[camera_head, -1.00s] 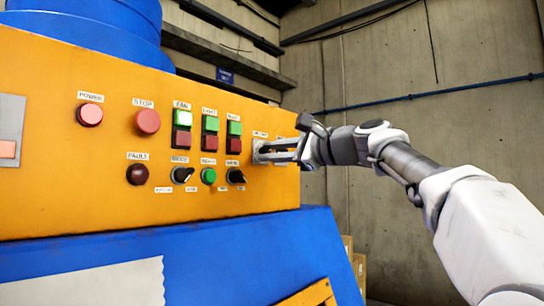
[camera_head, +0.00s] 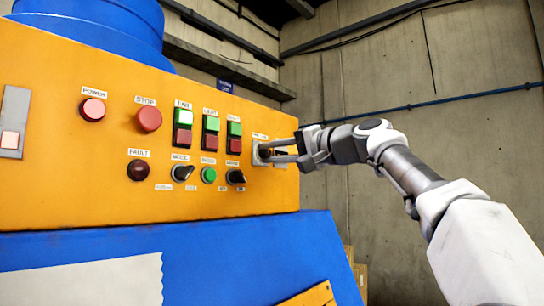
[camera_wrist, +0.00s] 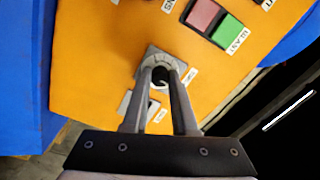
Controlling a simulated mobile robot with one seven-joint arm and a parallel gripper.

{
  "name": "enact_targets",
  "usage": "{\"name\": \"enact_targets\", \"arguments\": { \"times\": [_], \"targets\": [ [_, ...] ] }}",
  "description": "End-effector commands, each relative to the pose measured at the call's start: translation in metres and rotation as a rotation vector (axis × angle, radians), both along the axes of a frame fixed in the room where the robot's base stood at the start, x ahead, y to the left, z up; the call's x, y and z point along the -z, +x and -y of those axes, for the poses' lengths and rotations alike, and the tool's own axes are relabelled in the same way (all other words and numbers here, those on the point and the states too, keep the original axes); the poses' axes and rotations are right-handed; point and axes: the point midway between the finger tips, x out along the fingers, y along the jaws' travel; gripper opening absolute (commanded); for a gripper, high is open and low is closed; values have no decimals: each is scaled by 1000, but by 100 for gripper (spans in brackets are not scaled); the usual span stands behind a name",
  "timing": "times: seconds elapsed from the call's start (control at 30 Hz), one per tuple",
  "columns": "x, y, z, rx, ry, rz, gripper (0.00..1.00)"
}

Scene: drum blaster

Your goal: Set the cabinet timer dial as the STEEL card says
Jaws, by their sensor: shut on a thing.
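The timer dial is a dark round knob on a grey square plate (camera_head: 257,158), at the right end of the orange cabinet panel (camera_head: 80,200). In the wrist view the knob (camera_wrist: 160,75) sits between my two fingertips, its plate showing around it. My gripper (camera_head: 270,151) is shut on the dial, with the fingers reaching in from the right. The fingers cover much of the knob, and its pointer and scale marks cannot be read. No card marked STEEL can be made out in these views.
Left of the dial are rocker switches (camera_head: 211,133), a mode knob (camera_head: 183,173), another black knob (camera_head: 235,177), a green button (camera_head: 208,175), and the red stop button (camera_head: 149,119). A blue sloped housing (camera_head: 250,250) lies below the panel. Free space lies to the right, before the concrete wall.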

Motion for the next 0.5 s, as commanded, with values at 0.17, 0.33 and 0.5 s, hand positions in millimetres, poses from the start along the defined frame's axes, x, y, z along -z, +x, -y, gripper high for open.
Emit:
{"name": "enact_targets", "arguments": {
  "times": [0.17,0.33,0.5],
  "targets": [
    [0,0,-1,-2,-82,106,0],
    [0,0,0,0,-141,180,0],
    [0,0,0,-1,-178,228,0]
  ]
}}
